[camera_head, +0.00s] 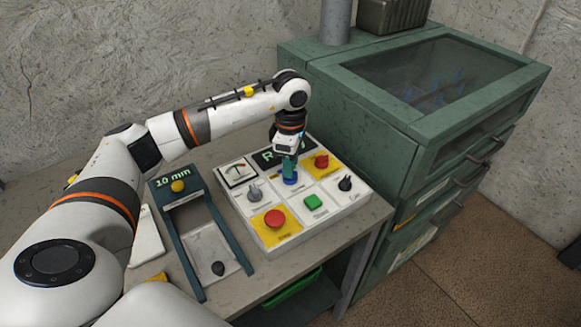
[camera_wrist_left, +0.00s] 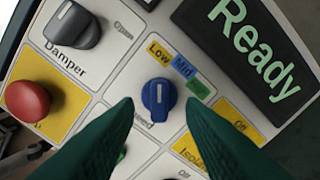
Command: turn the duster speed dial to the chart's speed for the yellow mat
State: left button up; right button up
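The blue speed dial (camera_wrist_left: 159,94) sits on the white control panel (camera_wrist_left: 128,45), with Low, Mid and green labels (camera_wrist_left: 181,66) in an arc above and right of it. Its white mark stands nearly upright in the wrist view, toward the Low label. My left gripper (camera_wrist_left: 159,104) is open, with one dark green fingertip on each side of the dial; contact does not show. In the head view the gripper (camera_head: 290,176) points down over the dial (camera_head: 291,181). No readable speed chart and no clear yellow mat show. My right gripper is out of view.
The panel also carries a red button (camera_head: 275,219), a green button (camera_head: 313,201), a grey Damper knob (camera_head: 254,192), a black knob (camera_head: 345,183) and a Ready display (camera_wrist_left: 245,45). A teal 10 mm frame (camera_head: 186,236) stands left; a green cabinet (camera_head: 370,130) stands right.

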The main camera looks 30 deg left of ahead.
pick_arm(q)
notch_tip(320, 180, up, 10)
jog(key=b, duration=0.1)
dwell(0.7)
